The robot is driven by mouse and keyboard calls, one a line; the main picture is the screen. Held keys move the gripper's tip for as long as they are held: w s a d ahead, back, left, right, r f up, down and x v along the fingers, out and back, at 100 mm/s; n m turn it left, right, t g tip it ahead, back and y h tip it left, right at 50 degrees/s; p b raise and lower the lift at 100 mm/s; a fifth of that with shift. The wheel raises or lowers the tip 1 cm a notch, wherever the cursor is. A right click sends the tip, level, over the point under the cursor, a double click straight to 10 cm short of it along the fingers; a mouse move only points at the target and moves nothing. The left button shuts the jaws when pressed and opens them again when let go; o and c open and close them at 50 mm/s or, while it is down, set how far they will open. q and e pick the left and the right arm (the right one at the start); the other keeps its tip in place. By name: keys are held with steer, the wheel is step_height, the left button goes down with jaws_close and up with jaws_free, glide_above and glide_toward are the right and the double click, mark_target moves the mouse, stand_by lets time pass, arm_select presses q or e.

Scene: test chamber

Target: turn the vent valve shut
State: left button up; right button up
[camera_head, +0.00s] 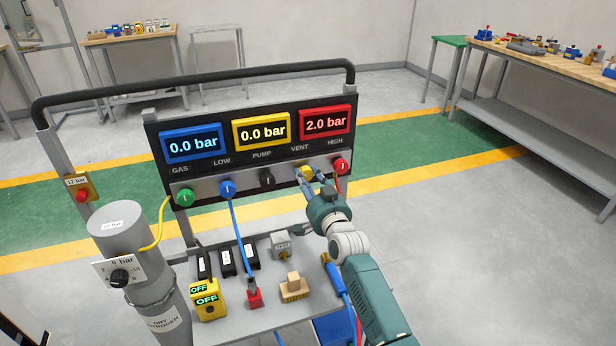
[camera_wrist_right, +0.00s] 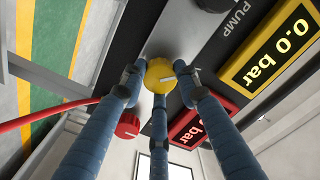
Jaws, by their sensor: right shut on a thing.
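The vent valve is a yellow knob (camera_head: 306,172) on the grey strip under the gauges, below the VENT label. My right gripper (camera_head: 316,180) reaches it from the front, with its fingers around the knob. In the right wrist view the yellow knob (camera_wrist_right: 160,75) sits between the three blue fingers of the right gripper (camera_wrist_right: 160,85), which are shut on it. A pale line marks the knob's face. The red display (camera_head: 325,122) reads 2.0 bar; the yellow (camera_head: 262,131) and blue (camera_head: 192,145) displays read 0.0 bar. My left gripper is not in view.
The red HIGH knob (camera_head: 341,166) is close to the right of my right gripper. Black PUMP (camera_head: 267,179), blue LOW (camera_head: 228,188) and green GAS (camera_head: 185,197) knobs are to the left. A nitrogen cylinder (camera_head: 130,250) stands at left. Open floor is at right.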

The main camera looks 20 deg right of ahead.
steer(key=m, duration=0.4)
steer(key=shift+f+m, duration=0.1)
steer(key=shift+m, duration=2.2)
steer(key=o, duration=1.2)
steer(key=shift+c, duration=0.2)
steer(key=s, duration=1.2)
steer(key=shift+d, duration=0.15)
